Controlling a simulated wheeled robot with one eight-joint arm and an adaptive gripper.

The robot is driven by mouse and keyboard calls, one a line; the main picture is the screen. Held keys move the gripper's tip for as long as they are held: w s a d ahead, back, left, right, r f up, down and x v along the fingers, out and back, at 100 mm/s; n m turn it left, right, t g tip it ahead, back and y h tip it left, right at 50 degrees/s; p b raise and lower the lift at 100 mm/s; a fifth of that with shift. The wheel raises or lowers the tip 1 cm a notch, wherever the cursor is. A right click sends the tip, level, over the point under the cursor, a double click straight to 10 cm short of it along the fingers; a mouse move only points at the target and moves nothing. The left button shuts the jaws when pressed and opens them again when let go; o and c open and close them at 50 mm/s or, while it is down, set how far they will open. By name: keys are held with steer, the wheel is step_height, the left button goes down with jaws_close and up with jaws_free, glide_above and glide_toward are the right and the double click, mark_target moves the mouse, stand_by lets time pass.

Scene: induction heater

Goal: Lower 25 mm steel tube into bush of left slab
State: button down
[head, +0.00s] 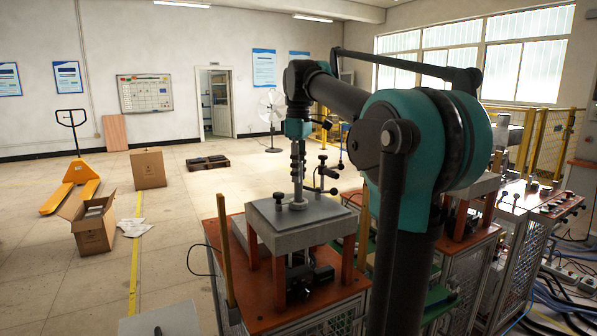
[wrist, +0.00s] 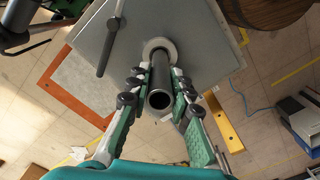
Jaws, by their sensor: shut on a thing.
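The left slab (head: 268,225) is a thick grey block on red-brown legs in the head view; its top also shows in the wrist view (wrist: 200,30). A pale ring-shaped bush (wrist: 147,46) sits on the slab top. My gripper (wrist: 159,78) is shut on the dark steel tube (wrist: 159,99), with a finger on each side. The tube's open upper end faces the wrist camera. In the head view my gripper (head: 297,165) is above the slab, and the tube stands about upright over the bush. The lower end meets the ring in view; how deep it sits cannot be told.
A black-knobbed post (head: 278,198) stands on the slab left of the tube. A dark rod (wrist: 110,45) crosses above the slab in the wrist view. A yellow post (head: 222,240) rises at the left. A second slab station (head: 478,187) stands to the right.

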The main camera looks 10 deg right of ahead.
mark_target(298, 184)
steer(key=shift+f, duration=0.6)
steer(key=shift+f, duration=0.35)
steer(key=shift+f, duration=0.3)
steer(key=shift+f, duration=0.35)
steer(key=shift+f, duration=0.45)
steer(key=c, duration=1.3)
jaws_free()
